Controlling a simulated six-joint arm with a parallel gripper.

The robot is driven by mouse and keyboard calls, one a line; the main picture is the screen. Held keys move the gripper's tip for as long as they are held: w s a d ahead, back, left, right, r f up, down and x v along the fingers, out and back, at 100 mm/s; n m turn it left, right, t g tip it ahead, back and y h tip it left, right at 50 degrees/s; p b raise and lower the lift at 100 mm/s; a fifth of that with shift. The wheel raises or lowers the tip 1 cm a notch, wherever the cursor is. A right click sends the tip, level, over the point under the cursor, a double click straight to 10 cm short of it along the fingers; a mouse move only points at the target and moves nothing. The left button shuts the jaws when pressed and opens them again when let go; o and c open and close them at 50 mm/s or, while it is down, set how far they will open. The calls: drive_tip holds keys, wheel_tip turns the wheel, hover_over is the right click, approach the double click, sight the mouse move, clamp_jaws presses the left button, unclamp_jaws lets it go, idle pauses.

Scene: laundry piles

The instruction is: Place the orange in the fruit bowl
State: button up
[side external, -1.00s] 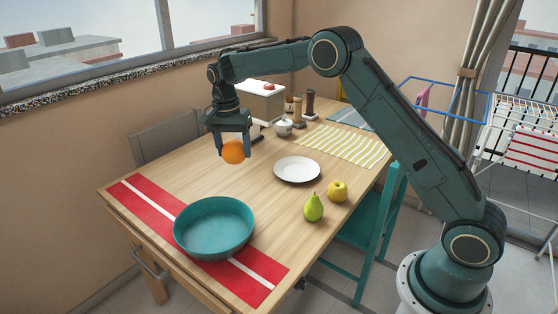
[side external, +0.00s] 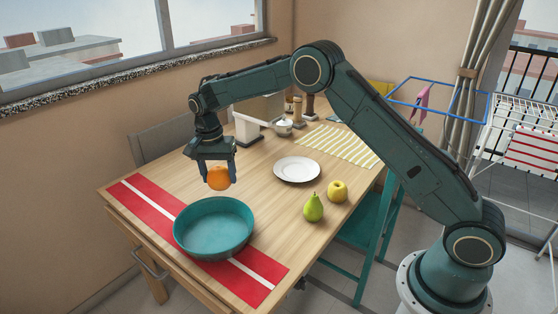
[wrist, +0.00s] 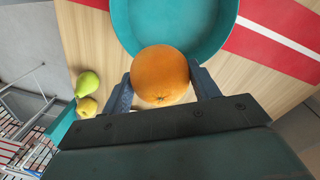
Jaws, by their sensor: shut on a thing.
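The orange (side external: 218,178) is held between the two fingers of my gripper (side external: 218,172), above the table. It also shows in the wrist view (wrist: 160,75), with a finger on each side. The teal fruit bowl (side external: 213,229) stands on the red runner near the front left of the table and looks empty. In the side view the orange hangs just above and behind the bowl's far rim. In the wrist view the bowl (wrist: 215,45) lies beyond the orange, which overlaps its near edge.
A red runner with a white stripe (side external: 253,285) lies under the bowl. A white plate (side external: 297,169), a green pear (side external: 313,208) and a yellow apple (side external: 338,191) are to the right. A white sugar pot (side external: 284,127) and shakers stand farther back.

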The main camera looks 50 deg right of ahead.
sight(217, 183)
drive_tip(key=shift+f, duration=7.15)
drive_tip(key=shift+f, duration=0.15)
drive_tip(key=o, duration=1.1)
drive_tip(key=shift+c, duration=0.2)
drive_tip(key=r, duration=1.1)
drive_tip(key=shift+w+a, duration=0.25)
drive_tip(key=shift+w, duration=0.15)
drive_tip(key=shift+r, duration=0.65)
